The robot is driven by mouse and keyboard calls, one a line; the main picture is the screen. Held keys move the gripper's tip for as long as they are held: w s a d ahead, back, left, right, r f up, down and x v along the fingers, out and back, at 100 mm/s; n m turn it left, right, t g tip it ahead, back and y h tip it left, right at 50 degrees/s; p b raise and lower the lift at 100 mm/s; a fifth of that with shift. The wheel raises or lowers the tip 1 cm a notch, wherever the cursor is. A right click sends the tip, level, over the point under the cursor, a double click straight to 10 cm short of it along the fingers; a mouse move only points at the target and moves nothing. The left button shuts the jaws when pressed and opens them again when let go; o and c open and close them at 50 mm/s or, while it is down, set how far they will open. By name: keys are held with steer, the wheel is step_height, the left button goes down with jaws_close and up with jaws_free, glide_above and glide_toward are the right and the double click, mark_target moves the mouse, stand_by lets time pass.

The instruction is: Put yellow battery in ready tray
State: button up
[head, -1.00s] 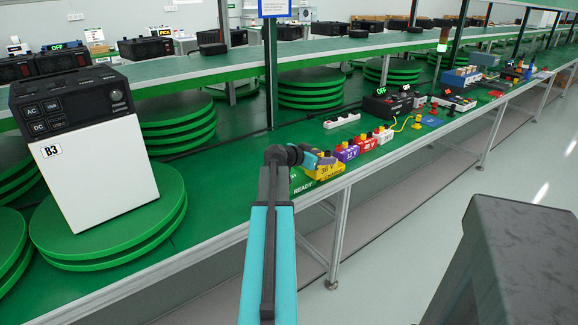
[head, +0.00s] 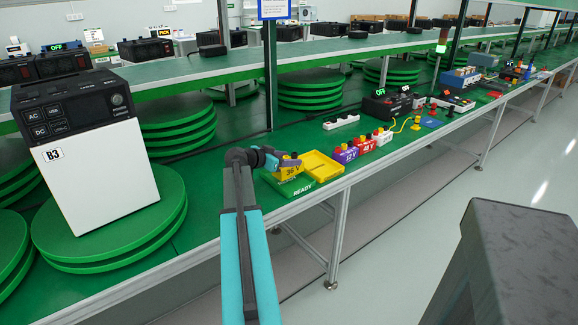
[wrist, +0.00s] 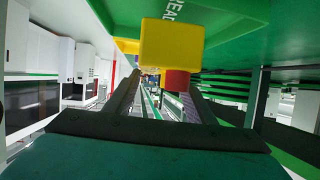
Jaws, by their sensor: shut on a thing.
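The yellow battery (head: 290,170), marked 36 V, is held upright at the green ready tray (head: 297,190), which is labelled READY on its front. It shows over or inside the tray; I cannot tell whether it touches the floor of the tray. My gripper (head: 277,159) is shut on the battery from the left. In the wrist view the yellow battery (wrist: 172,46) with a red cap is at the ends of the fingers, and the green tray (wrist: 225,25) with its lettering lies close against it in the picture.
An empty yellow tray (head: 322,167) adjoins the ready tray on the right. A purple battery (head: 345,154), a red battery (head: 366,146) and a white one (head: 383,138) stand further right. A power station (head: 95,170) marked B3 stands on a green turntable (head: 60,225) at left.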

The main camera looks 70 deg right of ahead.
steer(key=shift+f, duration=1.7)
steer(key=o, duration=1.8)
steer(key=shift+a, duration=0.1)
steer(key=v, duration=1.1)
steer(key=shift+w+a+r+b, duration=0.1)
steer(key=shift+a+r+b, duration=0.1)
steer(key=shift+a+b, duration=0.15)
